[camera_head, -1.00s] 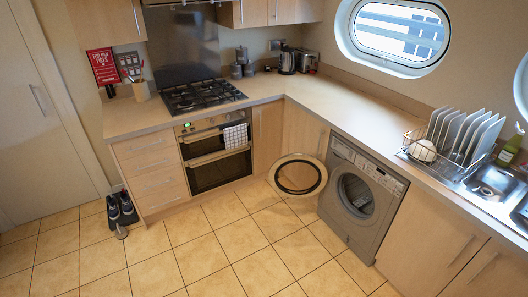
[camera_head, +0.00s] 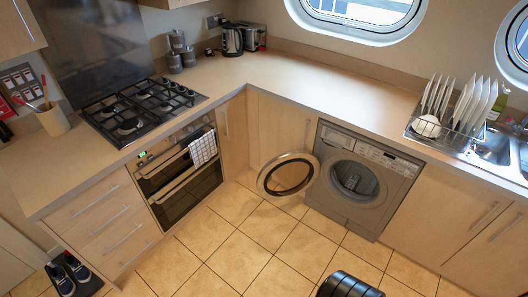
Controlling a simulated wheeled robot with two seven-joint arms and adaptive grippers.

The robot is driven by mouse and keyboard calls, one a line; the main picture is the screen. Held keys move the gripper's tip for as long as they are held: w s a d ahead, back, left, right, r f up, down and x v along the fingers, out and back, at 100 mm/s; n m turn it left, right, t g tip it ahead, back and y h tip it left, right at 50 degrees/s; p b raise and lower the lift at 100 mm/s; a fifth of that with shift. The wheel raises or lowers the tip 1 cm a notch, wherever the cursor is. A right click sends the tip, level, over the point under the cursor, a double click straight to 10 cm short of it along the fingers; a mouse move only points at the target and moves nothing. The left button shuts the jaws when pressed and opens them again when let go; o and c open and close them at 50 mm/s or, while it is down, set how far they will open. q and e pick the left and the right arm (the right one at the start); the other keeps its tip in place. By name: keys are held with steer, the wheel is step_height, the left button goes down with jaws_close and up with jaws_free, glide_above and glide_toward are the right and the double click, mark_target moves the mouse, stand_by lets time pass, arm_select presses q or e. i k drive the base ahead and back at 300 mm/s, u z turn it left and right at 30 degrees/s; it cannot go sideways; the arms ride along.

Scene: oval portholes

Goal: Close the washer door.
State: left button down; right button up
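The grey washer (camera_head: 395,209) stands under the counter in the head view, right of the corner. Its round door (camera_head: 310,174) is wide open. The door is a pale ring with a dark inner rim, hinged at the left side of the opening and swung out to the left. The round drum opening (camera_head: 350,178) is uncovered, and the control panel runs along the top of the front. Neither of my grippers can be made out in this view, and nothing touches the door.
The oven (camera_head: 182,186) with a checked towel stands to the left, and wooden cabinets flank the washer. The tiled floor (camera_head: 268,240) in front is free. A dish rack (camera_head: 438,132) with plates stands on the counter at right. Shoes (camera_head: 70,272) lie at the lower left.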

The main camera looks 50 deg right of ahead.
mark_target(265, 177)
steer(key=z, duration=0.5)
steer(key=i, duration=1)
steer(key=z, duration=0.95)
